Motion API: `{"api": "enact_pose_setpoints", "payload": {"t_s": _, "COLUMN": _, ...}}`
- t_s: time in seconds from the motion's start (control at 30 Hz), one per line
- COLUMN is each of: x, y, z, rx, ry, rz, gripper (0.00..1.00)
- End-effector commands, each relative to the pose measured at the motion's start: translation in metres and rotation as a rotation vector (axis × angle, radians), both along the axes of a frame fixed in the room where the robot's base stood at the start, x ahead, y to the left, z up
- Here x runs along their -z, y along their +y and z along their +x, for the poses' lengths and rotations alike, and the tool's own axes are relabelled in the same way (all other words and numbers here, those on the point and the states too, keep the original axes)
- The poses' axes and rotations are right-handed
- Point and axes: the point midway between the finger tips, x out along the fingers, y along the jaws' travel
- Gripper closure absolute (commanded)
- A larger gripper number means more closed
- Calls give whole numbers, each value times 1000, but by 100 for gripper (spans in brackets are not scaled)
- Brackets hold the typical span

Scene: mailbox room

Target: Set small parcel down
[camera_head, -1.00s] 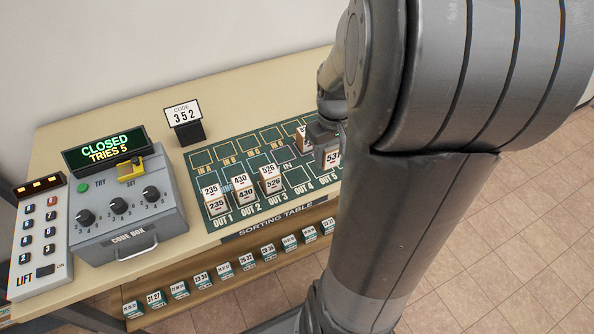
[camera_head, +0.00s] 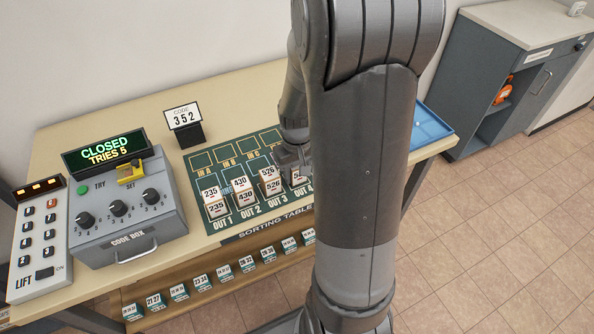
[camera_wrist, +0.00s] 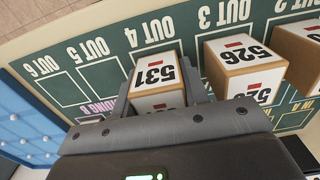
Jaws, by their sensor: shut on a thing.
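A small parcel numbered 531 (camera_wrist: 157,76) is a tan box with a white label, between the jaws of my gripper (camera_head: 293,158). My gripper is shut on it. In the wrist view the parcel is by the OUT 4 label of the green sorting mat (camera_wrist: 75,62). In the head view only a little of the parcel (camera_head: 298,178) shows beside OUT 4; my arm hides the rest. Whether its base touches the mat cannot be told. Parcel 526 (camera_head: 270,181) stands at OUT 3, one slot over, with a narrow gap to my gripper.
Parcels 430 (camera_head: 243,190) and 235 (camera_head: 213,202) stand at OUT 2 and OUT 1. OUT 5 and OUT 6 are bare in the wrist view. A code box (camera_head: 128,235) and lift panel (camera_head: 40,240) stand left. A blue tray (camera_head: 432,125) lies at the right end.

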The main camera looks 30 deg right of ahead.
Motion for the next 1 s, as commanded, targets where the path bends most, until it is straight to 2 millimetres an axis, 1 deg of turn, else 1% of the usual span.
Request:
{"api": "enact_pose_setpoints", "payload": {"t_s": 0.2, "x": 3, "y": 0, "z": 0, "rx": 0, "ry": 0, "rz": 0, "gripper": 84}}
{"api": "enact_pose_setpoints", "payload": {"t_s": 0.23, "x": 3, "y": 0, "z": 0, "rx": 0, "ry": -1, "rz": 0, "gripper": 57}}
{"api": "enact_pose_setpoints", "payload": {"t_s": 0.47, "x": 2, "y": 0, "z": 0, "rx": 0, "ry": -1, "rz": 0, "gripper": 38}}
{"api": "enact_pose_setpoints", "payload": {"t_s": 0.77, "x": 0, "y": 0, "z": 0, "rx": 0, "ry": -1, "rz": 0, "gripper": 38}}
{"api": "enact_pose_setpoints", "payload": {"t_s": 0.87, "x": -9, "y": 0, "z": 1, "rx": 0, "ry": -4, "rz": -1, "gripper": 38}}
{"api": "enact_pose_setpoints", "payload": {"t_s": 0.97, "x": -24, "y": 0, "z": 1, "rx": 0, "ry": -6, "rz": -2, "gripper": 38}}
{"api": "enact_pose_setpoints", "payload": {"t_s": 1.0, "x": -32, "y": 0, "z": 1, "rx": 0, "ry": -7, "rz": -2, "gripper": 38}}
